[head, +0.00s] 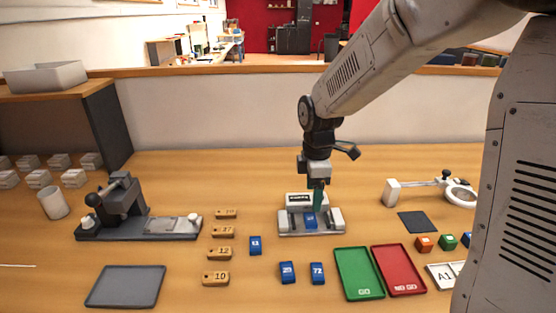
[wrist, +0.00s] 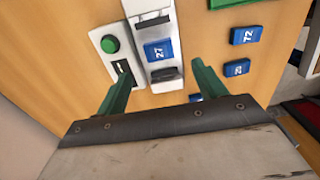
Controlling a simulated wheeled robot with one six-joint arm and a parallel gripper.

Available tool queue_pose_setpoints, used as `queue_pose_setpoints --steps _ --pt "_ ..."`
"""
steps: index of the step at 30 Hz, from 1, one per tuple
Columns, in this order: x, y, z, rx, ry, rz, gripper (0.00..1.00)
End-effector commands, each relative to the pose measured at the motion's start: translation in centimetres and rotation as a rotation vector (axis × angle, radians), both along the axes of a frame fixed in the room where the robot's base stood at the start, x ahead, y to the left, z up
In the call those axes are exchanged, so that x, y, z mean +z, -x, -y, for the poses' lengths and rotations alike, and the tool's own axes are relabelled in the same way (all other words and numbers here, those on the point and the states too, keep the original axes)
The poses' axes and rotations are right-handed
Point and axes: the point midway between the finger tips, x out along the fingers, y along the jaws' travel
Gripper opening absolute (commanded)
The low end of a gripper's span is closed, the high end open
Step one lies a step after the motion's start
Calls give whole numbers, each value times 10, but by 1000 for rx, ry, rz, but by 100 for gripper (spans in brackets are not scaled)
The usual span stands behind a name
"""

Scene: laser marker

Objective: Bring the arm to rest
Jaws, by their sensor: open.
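My gripper (head: 318,197) points down over the grey marking fixture (head: 325,229) in the middle of the table. In the wrist view the green fingers of my gripper (wrist: 160,90) are spread apart with nothing between them. A blue block marked 27 (wrist: 158,50) sits in the fixture, ahead of the fingertips; it also shows in the head view (head: 310,221). The fingers are apart from the block. A green button (wrist: 109,44) is on the panel beside it.
Blue blocks (head: 288,272) and wooden tags (head: 216,278) lie in front. A green tray (head: 359,273) and a red tray (head: 398,270) are at front right. A dark press (head: 122,198) stands left, a magnifier stand (head: 420,185) right.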

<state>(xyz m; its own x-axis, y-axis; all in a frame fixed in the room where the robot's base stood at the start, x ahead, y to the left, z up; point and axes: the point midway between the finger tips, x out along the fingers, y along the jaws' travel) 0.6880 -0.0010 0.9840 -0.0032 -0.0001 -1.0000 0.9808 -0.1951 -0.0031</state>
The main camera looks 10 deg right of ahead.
Motion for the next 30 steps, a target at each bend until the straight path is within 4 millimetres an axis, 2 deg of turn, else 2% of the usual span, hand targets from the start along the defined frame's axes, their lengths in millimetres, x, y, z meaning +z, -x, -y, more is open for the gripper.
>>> queue_pose_setpoints --steps 5,8,11,21,30 --pt "0 2 0 -80 1 -10 70" --pt "-5 15 1 -208 10 -54 70" --pt "-3 38 3 -375 27 -97 70" --pt "53 137 15 -942 69 -111 70" --pt "89 220 24 -1291 43 -45 70"
